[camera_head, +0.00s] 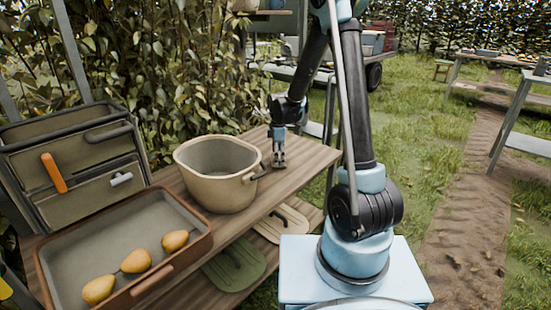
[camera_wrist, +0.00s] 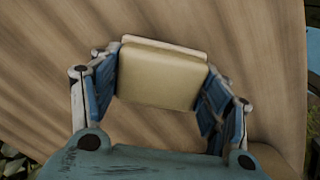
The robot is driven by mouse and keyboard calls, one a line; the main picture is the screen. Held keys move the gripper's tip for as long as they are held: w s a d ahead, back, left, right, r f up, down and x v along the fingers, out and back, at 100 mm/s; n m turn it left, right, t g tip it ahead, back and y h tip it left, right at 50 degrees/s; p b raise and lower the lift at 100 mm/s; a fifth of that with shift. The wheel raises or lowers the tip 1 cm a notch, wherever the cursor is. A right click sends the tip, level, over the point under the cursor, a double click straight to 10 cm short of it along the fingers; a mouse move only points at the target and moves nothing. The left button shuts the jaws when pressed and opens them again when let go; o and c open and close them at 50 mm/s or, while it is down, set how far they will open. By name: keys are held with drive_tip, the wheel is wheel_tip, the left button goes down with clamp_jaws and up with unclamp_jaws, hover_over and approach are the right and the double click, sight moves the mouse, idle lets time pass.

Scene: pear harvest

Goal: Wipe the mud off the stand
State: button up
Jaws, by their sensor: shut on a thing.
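My gripper (camera_head: 279,158) reaches down to the far end of the wooden stand (camera_head: 312,157), just beyond the beige bucket. In the wrist view my gripper (camera_wrist: 160,88) is shut on a pale yellow sponge-like block (camera_wrist: 160,78) with a lighter layer along one edge. The block lies over the bare planks (camera_wrist: 45,60); I cannot tell whether it touches them. I make out no clear mud on the planks; the darker streaks look like wood grain. The surface beneath the block and gripper is hidden.
A beige bucket (camera_head: 190,165) with a dark handle stands close to my gripper. A brown-rimmed tray (camera_head: 70,220) holds three yellow pears (camera_head: 137,261). Stacked drawers (camera_head: 90,180) stand behind it. Green and cream lids (camera_head: 234,266) lie on the lower shelf. Grass is at right.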

drive_tip(key=shift+s+d, duration=0.45)
drive_tip(key=shift+d, duration=0.15)
drive_tip(key=shift+s+d+r, duration=0.1)
drive_tip(key=shift+d, duration=0.1)
drive_tip(key=shift+r, duration=3.6)
